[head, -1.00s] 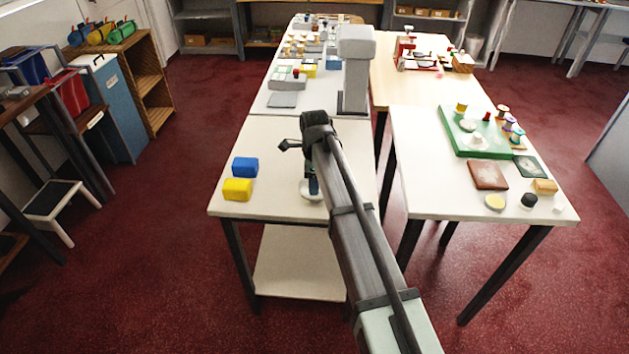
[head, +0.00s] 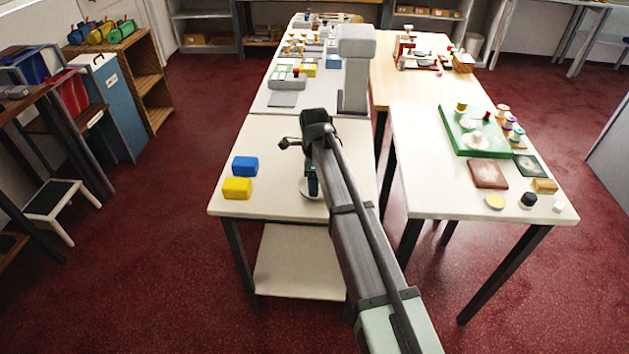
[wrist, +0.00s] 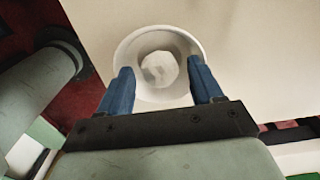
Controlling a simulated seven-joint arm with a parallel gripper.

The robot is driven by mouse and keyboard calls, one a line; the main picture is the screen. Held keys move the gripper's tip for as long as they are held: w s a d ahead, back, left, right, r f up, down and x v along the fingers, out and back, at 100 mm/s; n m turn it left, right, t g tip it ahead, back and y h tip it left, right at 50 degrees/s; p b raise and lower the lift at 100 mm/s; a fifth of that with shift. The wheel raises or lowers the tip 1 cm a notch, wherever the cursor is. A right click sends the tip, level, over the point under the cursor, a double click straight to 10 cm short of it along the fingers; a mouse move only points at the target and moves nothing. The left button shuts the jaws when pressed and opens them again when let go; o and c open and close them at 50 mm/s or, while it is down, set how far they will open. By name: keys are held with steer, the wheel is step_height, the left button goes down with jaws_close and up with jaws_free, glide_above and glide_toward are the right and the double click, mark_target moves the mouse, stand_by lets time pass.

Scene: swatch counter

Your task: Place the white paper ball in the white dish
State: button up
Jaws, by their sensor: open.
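The white dish (wrist: 134,45) is a round bowl on the pale near table. In the head view the dish (head: 305,191) is partly hidden behind my gripper (head: 312,190). The white paper ball (wrist: 159,70), crumpled and faceted, sits inside the dish near its middle in the wrist view. The ball cannot be made out in the head view. My gripper (wrist: 161,68) is open, with its blue fingers wide apart on either side of the ball. A gap shows between each finger and the ball. The height of the fingers over the dish is hard to tell.
A blue block (head: 245,166) and a yellow block (head: 237,188) lie left of the dish. A grey column (head: 355,75) stands behind. The right table (head: 430,180) holds a green board (head: 462,145) and several small items.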

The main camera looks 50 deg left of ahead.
steer(key=shift+r, duration=3.3)
